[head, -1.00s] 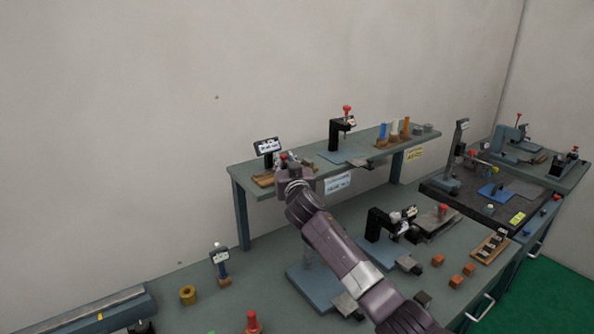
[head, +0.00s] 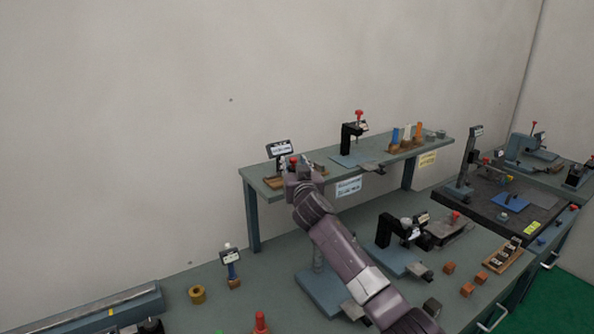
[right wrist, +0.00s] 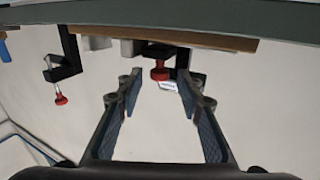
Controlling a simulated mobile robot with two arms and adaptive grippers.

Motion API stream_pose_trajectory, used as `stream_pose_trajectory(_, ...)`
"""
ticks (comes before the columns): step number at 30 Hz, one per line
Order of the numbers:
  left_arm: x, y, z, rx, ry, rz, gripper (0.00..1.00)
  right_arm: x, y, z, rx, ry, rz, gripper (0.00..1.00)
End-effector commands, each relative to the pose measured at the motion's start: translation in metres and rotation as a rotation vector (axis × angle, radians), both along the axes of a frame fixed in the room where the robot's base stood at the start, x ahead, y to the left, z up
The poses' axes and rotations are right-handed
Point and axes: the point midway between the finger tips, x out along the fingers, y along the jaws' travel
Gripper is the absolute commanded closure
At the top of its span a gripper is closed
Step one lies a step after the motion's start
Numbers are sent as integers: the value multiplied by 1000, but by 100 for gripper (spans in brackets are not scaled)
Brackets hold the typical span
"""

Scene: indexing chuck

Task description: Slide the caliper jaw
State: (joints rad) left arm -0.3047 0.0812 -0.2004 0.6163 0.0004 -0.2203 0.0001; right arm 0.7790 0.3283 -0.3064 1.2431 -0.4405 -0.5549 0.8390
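What looks like the caliper sits at the left end of the raised shelf, on a wooden base (head: 274,183) with a labelled display (head: 279,149) behind it. A red knob (head: 293,161) shows there, just above my right gripper (head: 303,172), which hides much of the fixture. In the right wrist view, which looks upside down, the wooden base (right wrist: 215,41) and red knob (right wrist: 159,74) lie beyond my right gripper (right wrist: 163,92). Its fingers are spread either side of the knob in the picture, with nothing between them. I cannot tell whether they touch anything. My left gripper is out of view.
A black clamp stand (head: 350,138) with a red knob stands farther right on the raised shelf (head: 340,172). Below, another black fixture (head: 388,230) and orange cubes (head: 467,290) occupy the bench. A brass ring (head: 197,294) and small post (head: 232,270) stand at left.

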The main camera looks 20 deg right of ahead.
Motion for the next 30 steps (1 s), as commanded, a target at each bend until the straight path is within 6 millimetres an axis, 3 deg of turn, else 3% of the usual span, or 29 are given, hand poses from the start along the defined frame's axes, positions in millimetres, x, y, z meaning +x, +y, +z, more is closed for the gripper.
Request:
stream_pose_trajectory(5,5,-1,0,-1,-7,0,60,-15,4,-1,2,-1,1,66)
stream_pose_trajectory(21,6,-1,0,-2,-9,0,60,-91,24,-2,1,2,1,66)
stream_pose_trajectory(30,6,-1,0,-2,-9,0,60,-112,29,-1,1,2,-1,66)
